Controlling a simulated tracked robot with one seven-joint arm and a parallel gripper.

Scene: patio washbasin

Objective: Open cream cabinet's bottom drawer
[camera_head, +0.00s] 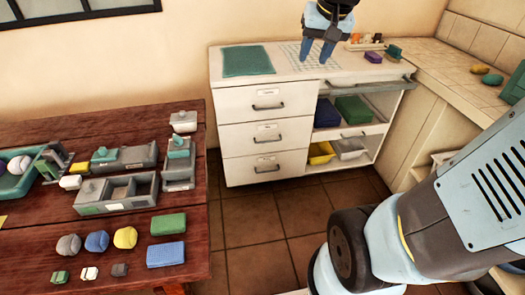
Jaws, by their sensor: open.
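The cream cabinet (238,115) stands against the back wall. Its left side has a stack of three drawers, each with a dark bar handle and a small label. The bottom drawer (250,169) is shut, and its handle (267,169) faces me. The middle and top drawers are shut too. My gripper (318,55) is above the cabinet top, over a white grid mat (299,52), well above and to the right of the bottom drawer. Its blue fingers point down, apart, with nothing seen between them.
A wooden table (193,223) with sponges, stones and grey trays fills the left. Open shelves on the cabinet's right hold bins, below a protruding grey handled panel (360,87). Tiled floor (255,215) before the drawers is clear. My arm covers the lower right.

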